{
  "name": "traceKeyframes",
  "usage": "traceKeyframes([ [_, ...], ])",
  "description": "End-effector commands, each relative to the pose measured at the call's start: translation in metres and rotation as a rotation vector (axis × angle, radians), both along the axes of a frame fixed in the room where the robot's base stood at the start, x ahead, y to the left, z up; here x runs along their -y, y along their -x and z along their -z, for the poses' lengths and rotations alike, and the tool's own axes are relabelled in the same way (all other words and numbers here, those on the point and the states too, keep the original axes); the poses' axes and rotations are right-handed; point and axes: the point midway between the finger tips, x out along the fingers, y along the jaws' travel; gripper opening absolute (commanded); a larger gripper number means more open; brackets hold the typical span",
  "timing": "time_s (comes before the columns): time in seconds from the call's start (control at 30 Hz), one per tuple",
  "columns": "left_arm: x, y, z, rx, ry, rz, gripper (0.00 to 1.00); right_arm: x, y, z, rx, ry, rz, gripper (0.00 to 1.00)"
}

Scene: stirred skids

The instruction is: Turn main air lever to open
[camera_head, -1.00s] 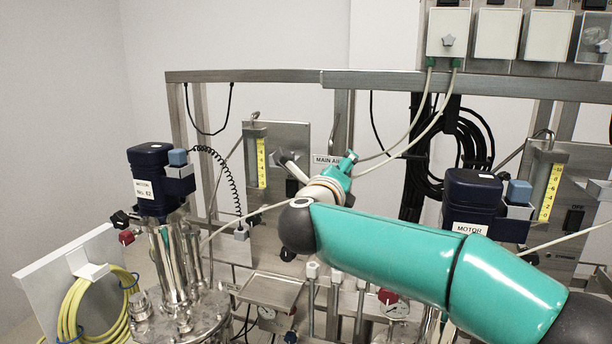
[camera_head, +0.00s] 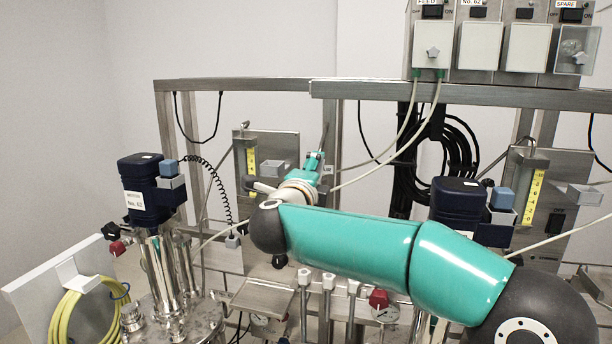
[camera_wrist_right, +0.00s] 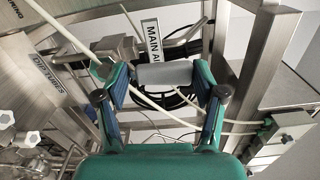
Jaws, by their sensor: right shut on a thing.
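The main air lever shows in the right wrist view as a grey cylindrical grip (camera_wrist_right: 165,74), in front of a plate lettered MAIN AI, the rest of which is cut off. My right gripper (camera_wrist_right: 160,82) is shut on this grip, with one teal finger at each end. In the head view my right gripper (camera_head: 313,165) is at the steel panel (camera_head: 272,150) with the yellow scale. My wrist and forearm cover part of the panel there. The lever's angle is hard to tell. My left gripper is not in view.
A dark blue motor (camera_head: 150,188) on a steel vessel stands left of the panel. Another motor (camera_head: 455,205) is behind my right forearm. A steel rail (camera_head: 460,94) crosses above, with switch boxes (camera_head: 480,46) over it. Cables hang near the gripper.

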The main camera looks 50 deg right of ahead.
Motion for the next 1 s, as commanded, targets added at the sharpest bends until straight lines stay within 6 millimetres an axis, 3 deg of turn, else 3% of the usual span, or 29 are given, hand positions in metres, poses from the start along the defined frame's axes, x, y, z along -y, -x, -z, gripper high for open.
traceKeyframes([
  [0.03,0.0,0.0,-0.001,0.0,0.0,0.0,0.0,0.003,0.003,-0.011,0.019,0.016,0.005,0.06],
  [0.3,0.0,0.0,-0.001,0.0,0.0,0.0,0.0,0.003,0.003,-0.011,0.019,0.015,0.003,0.06],
  [0.33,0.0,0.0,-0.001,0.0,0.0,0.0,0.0,0.003,0.003,-0.011,0.019,0.015,0.003,0.74],
  [0.4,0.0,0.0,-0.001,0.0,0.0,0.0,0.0,0.003,0.003,-0.01,0.019,0.014,0.002,0.85],
  [0.83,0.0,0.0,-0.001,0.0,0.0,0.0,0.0,0.001,0.003,-0.006,0.011,0.01,0.002,0.85],
  [1.0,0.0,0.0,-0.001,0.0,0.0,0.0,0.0,-0.014,0.009,-0.006,0.011,0.011,-0.001,0.85],
])
